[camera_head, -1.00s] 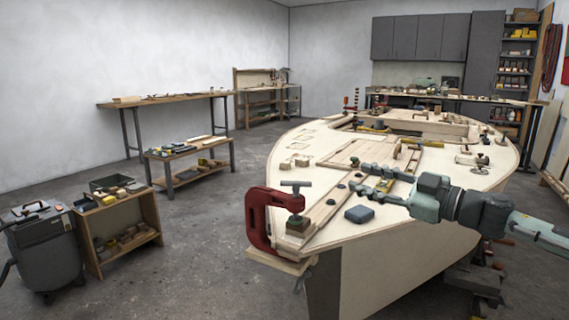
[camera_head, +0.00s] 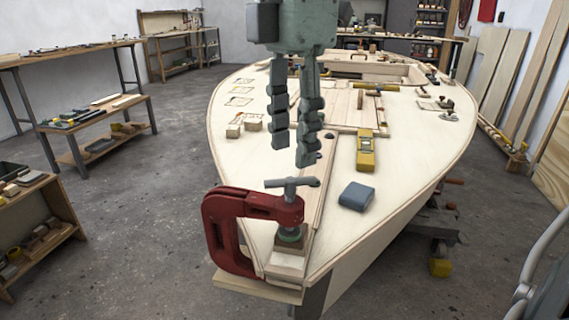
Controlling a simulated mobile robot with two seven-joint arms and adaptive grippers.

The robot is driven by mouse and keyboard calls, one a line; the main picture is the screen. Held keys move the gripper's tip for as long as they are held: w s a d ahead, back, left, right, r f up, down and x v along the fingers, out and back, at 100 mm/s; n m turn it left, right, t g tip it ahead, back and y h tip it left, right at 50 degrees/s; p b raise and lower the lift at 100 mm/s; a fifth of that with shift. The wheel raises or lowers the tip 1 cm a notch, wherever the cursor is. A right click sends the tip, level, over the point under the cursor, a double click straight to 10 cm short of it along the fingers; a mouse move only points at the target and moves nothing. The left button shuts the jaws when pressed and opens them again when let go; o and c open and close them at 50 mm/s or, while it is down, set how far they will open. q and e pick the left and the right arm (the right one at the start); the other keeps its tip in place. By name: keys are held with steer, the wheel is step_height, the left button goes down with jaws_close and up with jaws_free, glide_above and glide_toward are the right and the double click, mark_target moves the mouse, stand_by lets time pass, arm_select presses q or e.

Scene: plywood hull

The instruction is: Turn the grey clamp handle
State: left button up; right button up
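The grey clamp handle (camera_head: 285,183) is a T-shaped bar on top of the red C-clamp (camera_head: 216,232), at the near tip of the hull. The clamp grips the hull tip, with a wooden block (camera_head: 290,262) under its screw pad. My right gripper (camera_head: 293,155) comes down from the top of the view, its two fingers pointing down just above the handle in the picture. The fingers are apart with a narrow gap and nothing between them. I cannot tell the exact height over the handle. My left gripper is not in view.
The plywood hull deck (camera_head: 235,155) carries a blue-grey box (camera_head: 356,196), a yellow tool (camera_head: 366,150) and small wooden blocks (camera_head: 252,123). Benches and a low shelf (camera_head: 35,235) stand on the left. Concrete floor (camera_head: 140,230) is open left of the hull.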

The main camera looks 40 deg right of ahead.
mark_target(291, 178)
step_height(291, 178, down, 5)
steer(key=shift+r, duration=0.1)
stand_by(0.3)
jaws_close()
